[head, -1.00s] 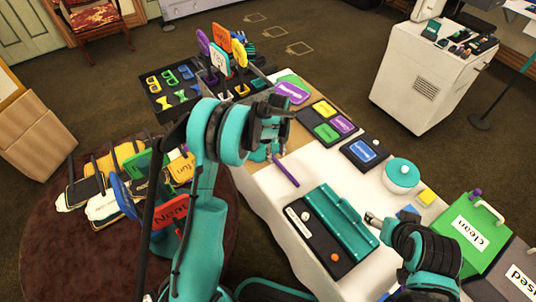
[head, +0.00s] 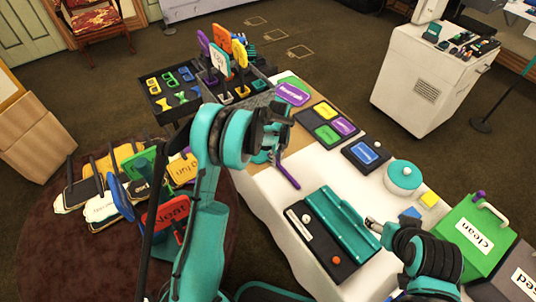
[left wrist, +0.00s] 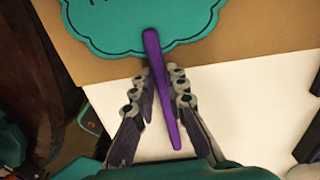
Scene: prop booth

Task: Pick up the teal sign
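The teal sign (left wrist: 140,25) has a scalloped black-edged board with partly cut-off dark lettering and a straight purple stick handle. It fills the top of the left wrist view; in the head view my left gripper (head: 277,146) hides most of its board, and the purple handle (head: 288,176) sticks out below. In the left wrist view my left gripper (left wrist: 157,88) has one finger on each side of the handle, with gaps showing. My right gripper (head: 374,224) is beside the teal tray, small in view; its opening is unclear.
A black board with a long teal tray (head: 342,230) lies on the white table. A teal lidded bowl (head: 403,176) and a blue-tagged pad (head: 366,153) are to its upper right. Upright signs (head: 220,58) stand at the back. A green "clean" bin (head: 468,240) is right.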

